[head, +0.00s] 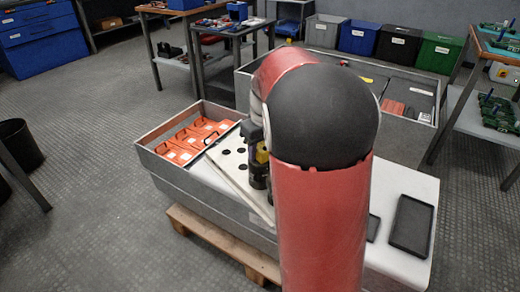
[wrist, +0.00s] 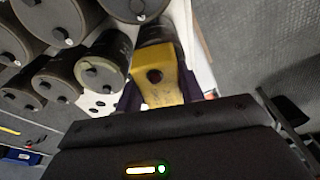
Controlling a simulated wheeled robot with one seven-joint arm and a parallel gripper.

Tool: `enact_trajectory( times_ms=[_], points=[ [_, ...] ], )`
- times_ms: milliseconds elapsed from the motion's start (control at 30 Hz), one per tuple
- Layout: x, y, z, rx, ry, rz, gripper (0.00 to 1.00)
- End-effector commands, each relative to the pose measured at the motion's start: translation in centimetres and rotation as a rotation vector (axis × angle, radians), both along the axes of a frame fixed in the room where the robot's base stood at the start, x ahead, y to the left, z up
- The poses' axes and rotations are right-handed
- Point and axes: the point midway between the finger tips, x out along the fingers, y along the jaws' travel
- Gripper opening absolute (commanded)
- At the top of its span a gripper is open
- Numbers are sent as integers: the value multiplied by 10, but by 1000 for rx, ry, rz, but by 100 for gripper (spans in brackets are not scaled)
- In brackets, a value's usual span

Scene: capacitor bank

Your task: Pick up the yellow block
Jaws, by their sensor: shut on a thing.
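The yellow block (wrist: 160,72), with a dark round hole in its face, sits between the two dark fingers of my gripper (wrist: 160,92) in the wrist view. My gripper is shut on it. In the head view only a small piece of the yellow block (head: 262,155) shows, beside my gripper (head: 253,148); my red and black arm hides most of that area. A dark cylinder (wrist: 155,32) is just beyond the block in the wrist view. I cannot tell whether the block touches it or is clear of its support.
Several dark cylinders (wrist: 103,62) stand close on the left in the wrist view. A pale board with round holes (head: 228,168) lies beside a grey bin of orange parts (head: 165,133). Black trays (head: 411,222) lie on the white top at right.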

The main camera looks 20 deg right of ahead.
Motion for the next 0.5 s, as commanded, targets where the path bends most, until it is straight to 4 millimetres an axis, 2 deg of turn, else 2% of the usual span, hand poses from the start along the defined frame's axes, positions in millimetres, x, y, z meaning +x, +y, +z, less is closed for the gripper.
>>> enact_trajectory(
  times_ms=[267,367,500],
  points=[
    [1,0,19,0,-3,1,7],
    [1,0,37,-2,-6,1,7],
    [1,0,72,-1,-6,1,7]
  ],
)
